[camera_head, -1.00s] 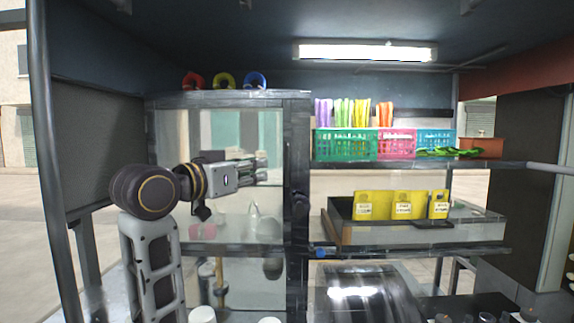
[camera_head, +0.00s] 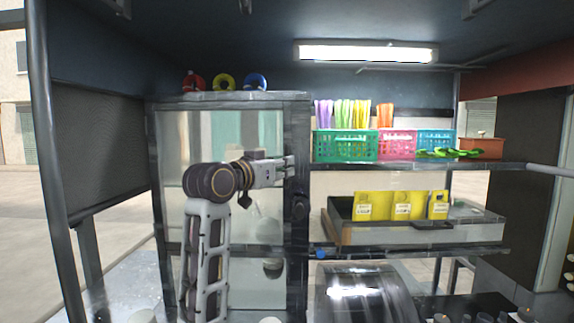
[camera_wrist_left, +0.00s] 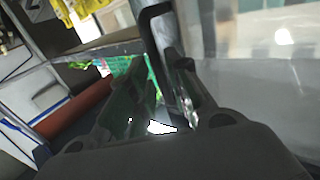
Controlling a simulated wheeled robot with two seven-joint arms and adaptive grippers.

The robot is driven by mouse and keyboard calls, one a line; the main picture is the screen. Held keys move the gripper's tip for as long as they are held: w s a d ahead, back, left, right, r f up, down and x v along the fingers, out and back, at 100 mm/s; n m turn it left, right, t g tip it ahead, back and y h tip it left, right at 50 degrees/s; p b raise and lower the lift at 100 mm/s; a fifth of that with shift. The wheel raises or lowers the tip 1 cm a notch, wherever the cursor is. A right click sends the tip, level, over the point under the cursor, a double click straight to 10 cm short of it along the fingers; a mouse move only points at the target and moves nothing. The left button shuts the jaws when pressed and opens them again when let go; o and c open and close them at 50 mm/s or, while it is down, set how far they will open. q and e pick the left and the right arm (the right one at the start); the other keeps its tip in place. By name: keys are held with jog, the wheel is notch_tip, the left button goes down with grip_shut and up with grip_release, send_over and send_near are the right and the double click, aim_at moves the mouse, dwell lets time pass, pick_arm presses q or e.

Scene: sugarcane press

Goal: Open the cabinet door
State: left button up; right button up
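The cabinet (camera_head: 228,101) stands left of centre in the head view. Its glass door (camera_head: 170,140) is closed in a dark frame. My left gripper (camera_head: 292,167) is in front of the door's right frame post, its fingers pointing right and apart. In the left wrist view, a black bar handle (camera_wrist_left: 155,22) rises from between the two spread fingers of my left gripper (camera_wrist_left: 158,105), beside the glass. I cannot tell whether the fingers touch the bar. My right gripper is not in view.
Right of the cabinet are a shelf with green (camera_head: 345,146), pink (camera_head: 397,143) and blue baskets, and a lower tray (camera_head: 420,235) with yellow cards. Coloured rings (camera_head: 224,82) sit on the cabinet top. Items stand behind the glass.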

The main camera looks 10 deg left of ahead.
pick_arm(q)
jog(key=shift+x, duration=1.05)
jog(key=shift+w, duration=0.15)
grip_shut()
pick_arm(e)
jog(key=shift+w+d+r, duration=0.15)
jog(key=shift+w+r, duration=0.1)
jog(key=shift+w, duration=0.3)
